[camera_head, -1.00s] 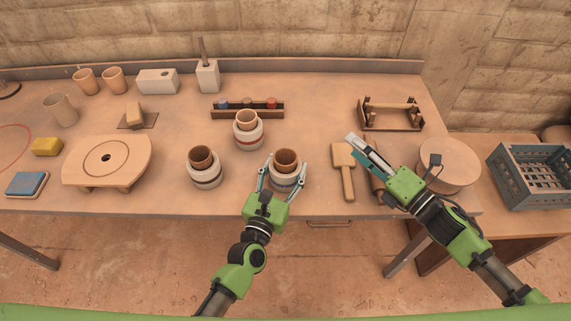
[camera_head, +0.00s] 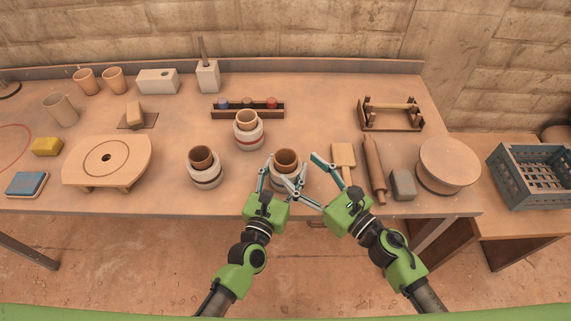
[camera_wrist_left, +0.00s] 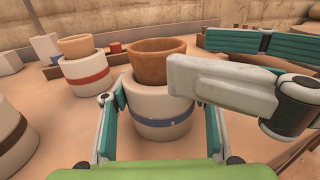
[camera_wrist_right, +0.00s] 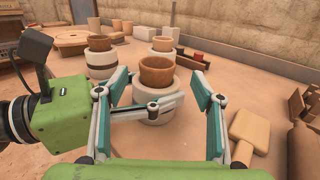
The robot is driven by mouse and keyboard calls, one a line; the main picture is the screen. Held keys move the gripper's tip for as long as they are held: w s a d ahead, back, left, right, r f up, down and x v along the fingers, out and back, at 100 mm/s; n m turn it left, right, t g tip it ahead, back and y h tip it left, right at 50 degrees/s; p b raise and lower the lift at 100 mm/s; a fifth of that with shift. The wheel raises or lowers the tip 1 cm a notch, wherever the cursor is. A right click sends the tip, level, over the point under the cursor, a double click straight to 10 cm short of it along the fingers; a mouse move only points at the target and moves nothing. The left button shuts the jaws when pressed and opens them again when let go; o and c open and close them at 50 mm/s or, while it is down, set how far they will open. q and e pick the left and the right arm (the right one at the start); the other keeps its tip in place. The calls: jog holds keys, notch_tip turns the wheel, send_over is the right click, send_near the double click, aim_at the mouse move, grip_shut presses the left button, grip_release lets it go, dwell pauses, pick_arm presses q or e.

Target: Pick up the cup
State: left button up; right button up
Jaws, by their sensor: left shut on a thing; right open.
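The brown cup (camera_head: 287,158) stands upright inside a white mould with a blue band (camera_head: 286,186), near the table's front edge. Both also show in the left wrist view, the cup (camera_wrist_left: 157,60) above the mould (camera_wrist_left: 158,113). My left gripper (camera_head: 281,172) has its fingers on either side of the white mould, shut on it below the cup. My right gripper (camera_head: 297,170) is open and empty, just right of the cup. One of its fingers crosses in front of the mould in the left wrist view. In the right wrist view the cup (camera_wrist_right: 157,76) appears beyond its spread fingers.
Two similar cup-and-mould pairs stand close by, one with a red band behind (camera_head: 248,138) and one at left (camera_head: 205,180). A wooden paddle (camera_head: 344,158), a rolling pin (camera_head: 375,168) and a grey block (camera_head: 403,185) lie to the right.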

aim_at(294, 164)
jog(key=x, duration=0.6)
jog(key=shift+a, duration=0.3)
jog(key=shift+c, duration=0.4)
jog(key=c, duration=1.2)
